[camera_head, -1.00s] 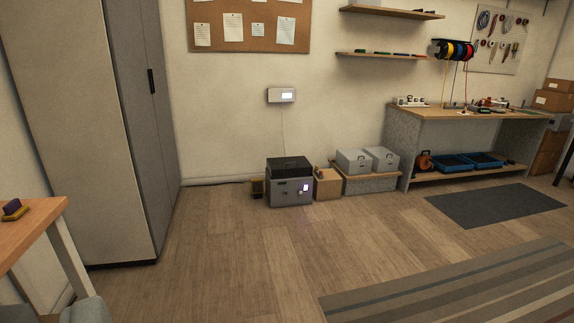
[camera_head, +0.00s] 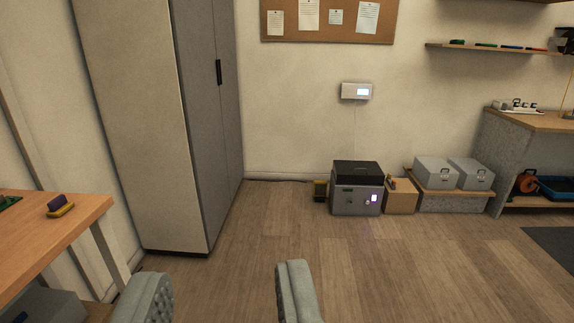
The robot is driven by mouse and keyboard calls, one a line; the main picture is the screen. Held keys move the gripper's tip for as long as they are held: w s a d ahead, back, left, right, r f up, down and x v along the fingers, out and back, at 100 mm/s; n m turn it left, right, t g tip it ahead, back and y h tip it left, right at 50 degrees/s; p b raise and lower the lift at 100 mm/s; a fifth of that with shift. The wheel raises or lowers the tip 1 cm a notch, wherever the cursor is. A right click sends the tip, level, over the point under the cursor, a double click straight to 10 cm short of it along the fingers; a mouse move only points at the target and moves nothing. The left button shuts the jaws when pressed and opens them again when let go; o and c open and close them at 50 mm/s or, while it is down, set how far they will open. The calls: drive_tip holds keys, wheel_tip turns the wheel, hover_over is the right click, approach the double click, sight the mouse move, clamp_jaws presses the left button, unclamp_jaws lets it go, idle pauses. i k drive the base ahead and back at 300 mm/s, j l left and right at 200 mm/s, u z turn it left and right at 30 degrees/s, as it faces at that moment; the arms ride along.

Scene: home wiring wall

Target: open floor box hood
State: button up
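The floor box (camera_head: 356,200) is a grey box with a small lit panel on its front. It stands on the floor against the back wall, right of the middle of the view. Its black hood (camera_head: 357,169) lies on top and looks shut. My gripper (camera_head: 218,292) shows at the bottom of the view, its two grey padded fingers wide apart with nothing between them. It is well short of the floor box, on the near side and to its left.
A tall grey cabinet (camera_head: 160,130) stands at left, with a wooden table (camera_head: 75,225) in front of it. A cardboard box (camera_head: 400,197) and a low bench (camera_head: 450,201) with grey cases are right of the floor box. The floor (camera_head: 270,245) ahead is clear.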

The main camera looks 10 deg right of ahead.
sight(343, 171)
drive_tip(key=i+l+z, duration=0.3)
drive_tip(key=i, duration=0.55)
drive_tip(key=i+z, duration=0.35)
drive_tip(key=i, duration=0.5)
drive_tip(key=i+u, duration=0.15)
drive_tip(key=i, duration=0.4)
drive_tip(key=i+l+u, duration=0.1)
drive_tip(key=i, duration=0.5)
drive_tip(key=i+l+u, duration=0.15)
drive_tip(key=i, duration=0.4)
drive_tip(key=i+l+u, duration=0.15)
drive_tip(key=i, duration=0.15)
drive_tip(key=i+l+u, duration=0.2)
drive_tip(key=i, duration=0.15)
